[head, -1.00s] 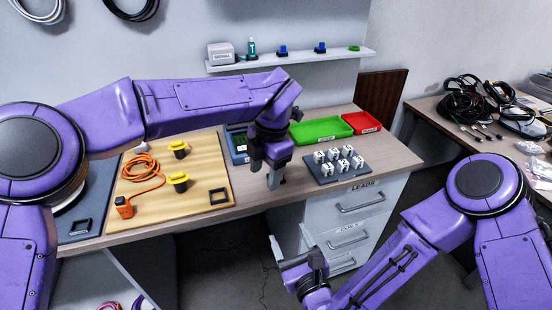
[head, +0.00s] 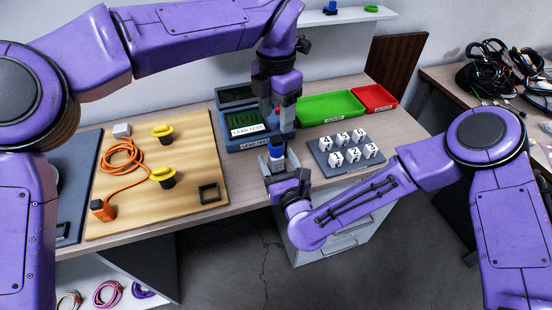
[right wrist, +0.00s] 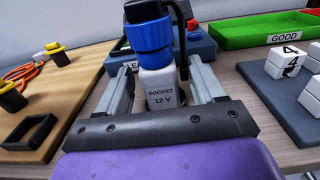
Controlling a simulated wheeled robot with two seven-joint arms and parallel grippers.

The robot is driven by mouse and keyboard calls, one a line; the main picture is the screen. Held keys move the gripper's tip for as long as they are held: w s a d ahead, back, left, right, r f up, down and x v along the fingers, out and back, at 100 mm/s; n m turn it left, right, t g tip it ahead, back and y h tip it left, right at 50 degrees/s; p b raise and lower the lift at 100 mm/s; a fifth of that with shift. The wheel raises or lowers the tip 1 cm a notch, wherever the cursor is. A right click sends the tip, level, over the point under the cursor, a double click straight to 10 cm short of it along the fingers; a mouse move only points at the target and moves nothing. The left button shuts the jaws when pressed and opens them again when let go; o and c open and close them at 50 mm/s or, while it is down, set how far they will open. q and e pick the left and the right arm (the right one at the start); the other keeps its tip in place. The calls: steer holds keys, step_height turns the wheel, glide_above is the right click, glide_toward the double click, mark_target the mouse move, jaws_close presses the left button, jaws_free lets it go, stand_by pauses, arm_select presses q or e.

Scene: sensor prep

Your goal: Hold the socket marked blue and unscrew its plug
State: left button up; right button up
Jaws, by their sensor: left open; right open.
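The socket (right wrist: 160,90), a white block labelled "SOCKET 12 V", stands between the two fingers of my right gripper (right wrist: 160,75) in the right wrist view. A ribbed blue ring (right wrist: 150,38) sits on top of it, with a black plug (right wrist: 144,9) above. The fingers are open, one on each side of the socket; I cannot tell if they touch it. In the head view the blue top (head: 277,151) shows at my right gripper, near the table's front edge. My left gripper (head: 277,122) is open, above and behind the socket, in front of the lead tester.
The lead tester (head: 234,118) stands behind. A green tray (head: 330,109) and a red tray (head: 376,98) lie at the back right. A dark board with several numbered white blocks (head: 358,152) is right of the socket. A wooden board (head: 200,145) with yellow-topped parts and an orange cable lies left.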

steer(key=x, duration=0.2)
steer(key=shift+w+a, duration=0.15)
steer(key=shift+w, duration=0.25)
steer(key=shift+c, duration=0.3)
